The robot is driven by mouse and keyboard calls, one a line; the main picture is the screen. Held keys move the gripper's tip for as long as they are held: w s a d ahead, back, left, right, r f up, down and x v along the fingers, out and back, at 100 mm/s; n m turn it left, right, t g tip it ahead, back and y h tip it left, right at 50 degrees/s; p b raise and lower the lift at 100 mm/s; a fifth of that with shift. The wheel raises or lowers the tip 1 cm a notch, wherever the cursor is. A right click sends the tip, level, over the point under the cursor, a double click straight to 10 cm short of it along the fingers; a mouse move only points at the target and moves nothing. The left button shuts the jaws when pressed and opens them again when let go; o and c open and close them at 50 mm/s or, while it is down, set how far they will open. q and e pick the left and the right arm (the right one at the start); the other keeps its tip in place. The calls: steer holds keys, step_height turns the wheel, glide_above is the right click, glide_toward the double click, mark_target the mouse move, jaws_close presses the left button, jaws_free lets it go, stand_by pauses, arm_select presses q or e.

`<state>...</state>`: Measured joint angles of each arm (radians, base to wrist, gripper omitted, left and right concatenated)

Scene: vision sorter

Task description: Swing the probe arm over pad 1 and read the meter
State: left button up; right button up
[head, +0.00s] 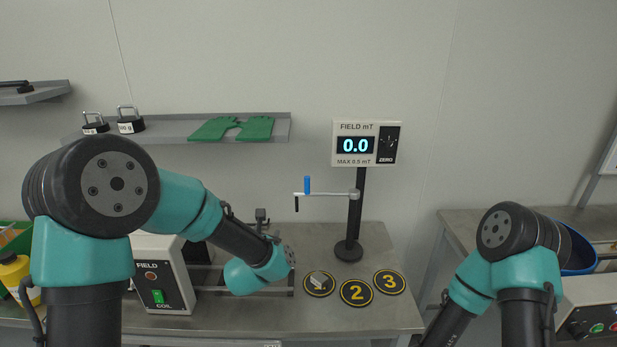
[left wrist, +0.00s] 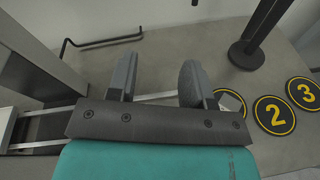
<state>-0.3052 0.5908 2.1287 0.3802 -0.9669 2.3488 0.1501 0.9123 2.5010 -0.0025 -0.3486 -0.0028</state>
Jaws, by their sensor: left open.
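The meter (head: 355,145) on the black stand (head: 353,215) reads 0.0 under FIELD mT. The probe arm (head: 330,194) reaches left from the stand, with a blue grip (head: 307,185) and a dark tip hanging at its end. In the picture the tip is above and a little left of pad 1 (head: 319,292). A small pale piece (head: 318,279) shows on pad 1. My left gripper (left wrist: 155,75) is open and empty in the left wrist view, its right finger near pad 1 (left wrist: 240,98). Its fingers are hard to make out in the head view. My right gripper is out of view.
Pad 2 (head: 357,292) and pad 3 (head: 389,281) lie right of pad 1. The coil box (head: 163,285) stands left, with rails beside it. A blue bin (head: 582,258) is far right.

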arm_select(q)
steer(key=n+t+h, duration=0.2)
glide_toward(306, 179)
steer(key=s, duration=0.5)
steer(key=shift+w+a, duration=0.15)
steer(key=shift+w, duration=0.05)
steer(key=shift+w, duration=0.1)
steer(key=w, duration=0.5)
steer(key=w+d, duration=0.1)
steer(key=w, duration=0.5)
steer(key=w+d, duration=0.1)
steer(key=w, duration=0.5)
steer(key=shift+d+f, duration=0.1)
steer(key=shift+d, duration=0.15)
steer(key=shift+c, duration=0.2)
jaws_close()
